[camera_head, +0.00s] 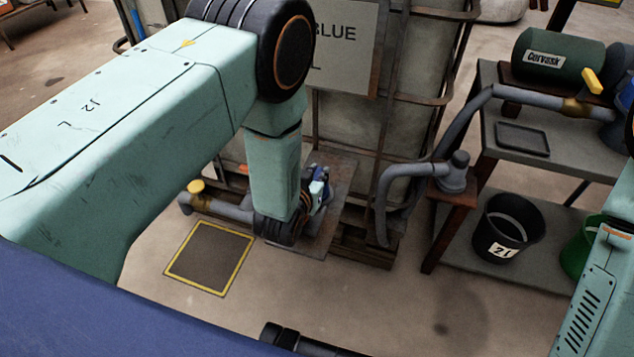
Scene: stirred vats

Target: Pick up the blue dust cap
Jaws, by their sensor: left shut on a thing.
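My left arm comes in from the left and reaches down in front of a vat. My left gripper (318,188) is small and partly hidden behind my own wrist. It is low by the vat, above a grey base plate (338,205). It is shut on the blue dust cap (319,172), of which only a small blue patch shows. Whether the cap touches anything else is hidden. My right arm shows only as a link at the right edge, and its gripper is out of view.
A vat with a sign reading BLUE (345,45) stands behind my left arm. A grey pipe with a yellow valve knob (196,187) runs low at left. A yellow-bordered floor square (210,258) is clear. A shelf (545,150) and black bucket (511,228) stand right.

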